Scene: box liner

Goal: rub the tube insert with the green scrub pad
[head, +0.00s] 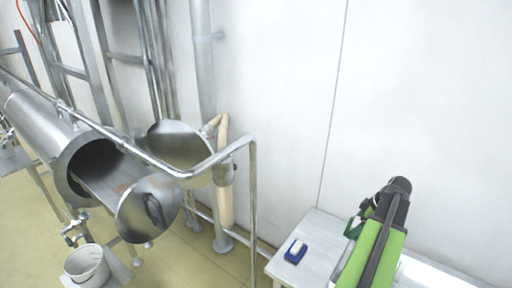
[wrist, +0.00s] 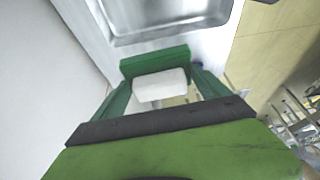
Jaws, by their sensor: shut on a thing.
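The green scrub pad (wrist: 154,62) is a green slab with a white block on its near side. In the wrist view its white block sits between the two dark green fingers of my gripper (wrist: 161,84), which is shut on it. In the head view my gripper (head: 354,227) is at the lower right, above the light table, and the pad is too small there to make out. What looks like the tube insert is a metal trough (head: 108,190) inside the open mouth of a large steel tube at the left, far from my gripper.
A blue and white pad (head: 296,251) lies on the light table (head: 312,232). A metal rail (head: 253,205) stands between the table and the steel tube (head: 45,120). A white bucket (head: 86,266) stands below the tube. A metal basin (wrist: 165,18) shows in the wrist view.

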